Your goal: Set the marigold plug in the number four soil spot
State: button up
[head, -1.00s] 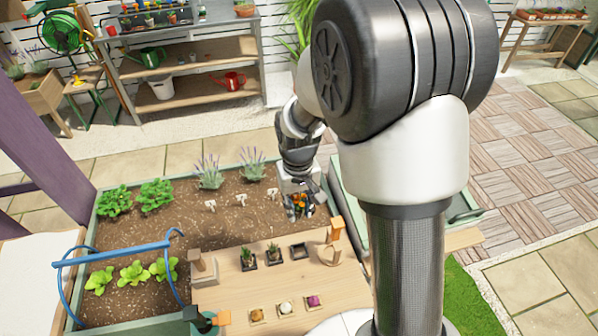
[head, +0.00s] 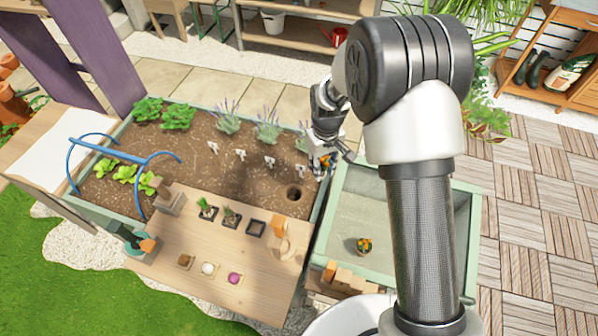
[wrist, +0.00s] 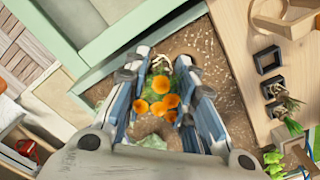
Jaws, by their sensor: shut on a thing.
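My gripper (head: 322,170) is shut on the marigold plug (wrist: 158,100), which has orange blooms and some green leaves. In the head view it is near the right rim of the soil bed (head: 322,215), beside the rightmost white marker (head: 300,172). A dark round hole (head: 293,193) lies in the soil below that marker, to the lower left of my gripper. Several white markers stand in a row; their numbers are too small to read.
A second orange-flowered plant (head: 364,246) sits in the green-rimmed box (head: 345,205) at right. A wooden board (head: 225,250) holds small pots and coloured items. Lavender (head: 267,125) grows behind the markers. A blue-handled frame (head: 120,152) stands at left.

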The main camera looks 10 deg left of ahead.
jog(key=a+f+n, duration=0.3)
jog(key=a+f, duration=0.2)
jog(key=a, duration=0.4)
jog(key=shift+s+d+f+b, duration=0.1)
jog(key=shift+d+f+b, duration=0.1)
jog(key=shift+f+b, duration=1.4)
jog(key=shift+d+f+b, duration=0.2)
jog(key=shift+f+b, duration=0.7)
jog(key=shift+f, duration=1.35)
jog(key=shift+f+b, duration=0.85)
jog(key=shift+f, duration=0.35)
jog(key=o, duration=0.7)
jog(key=shift+o, duration=0.3)
jog(key=o, duration=0.5)
jog(key=shift+r, duration=0.1)
